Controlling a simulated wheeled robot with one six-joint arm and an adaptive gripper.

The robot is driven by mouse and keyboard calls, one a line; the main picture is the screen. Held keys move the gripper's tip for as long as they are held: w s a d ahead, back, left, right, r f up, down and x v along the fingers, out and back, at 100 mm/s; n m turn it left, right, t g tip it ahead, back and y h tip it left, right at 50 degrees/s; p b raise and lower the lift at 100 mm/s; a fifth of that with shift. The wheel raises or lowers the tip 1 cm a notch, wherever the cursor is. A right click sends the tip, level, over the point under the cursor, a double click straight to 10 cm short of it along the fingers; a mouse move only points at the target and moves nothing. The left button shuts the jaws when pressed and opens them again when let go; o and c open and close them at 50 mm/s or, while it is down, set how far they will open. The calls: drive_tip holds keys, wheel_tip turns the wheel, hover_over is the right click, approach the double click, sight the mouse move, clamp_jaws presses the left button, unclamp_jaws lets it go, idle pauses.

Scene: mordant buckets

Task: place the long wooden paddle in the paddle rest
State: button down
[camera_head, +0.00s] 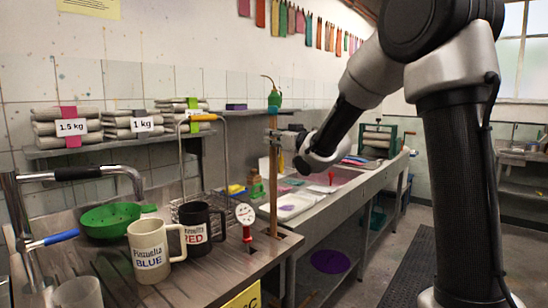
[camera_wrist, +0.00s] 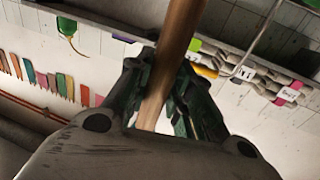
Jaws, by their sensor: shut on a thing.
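The long wooden paddle (camera_head: 273,190) stands about upright at the right end of the near bench. My gripper (camera_head: 279,137) is shut on its upper part. In the wrist view the paddle's shaft (camera_wrist: 181,30) runs between the two dark fingers of my gripper (camera_wrist: 165,85). The paddle's lower end comes down at a dark opening (camera_head: 287,236) in the bench top near the right edge, which looks like the paddle rest. I cannot tell whether the end is inside it or just above.
A black RED mug (camera_head: 198,232), a cream BLUE mug (camera_head: 148,258) and a round white dial with a red stem (camera_head: 245,214) stand left of the paddle. A green strainer (camera_head: 108,222) lies behind. A wire rack (camera_head: 188,207) and metal handle are close by.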

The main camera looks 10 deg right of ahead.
sight(276, 156)
drive_tip(key=shift+f, duration=3.2)
drive_tip(key=c, duration=1.3)
unclamp_jaws()
drive_tip(key=shift+o, duration=0.2)
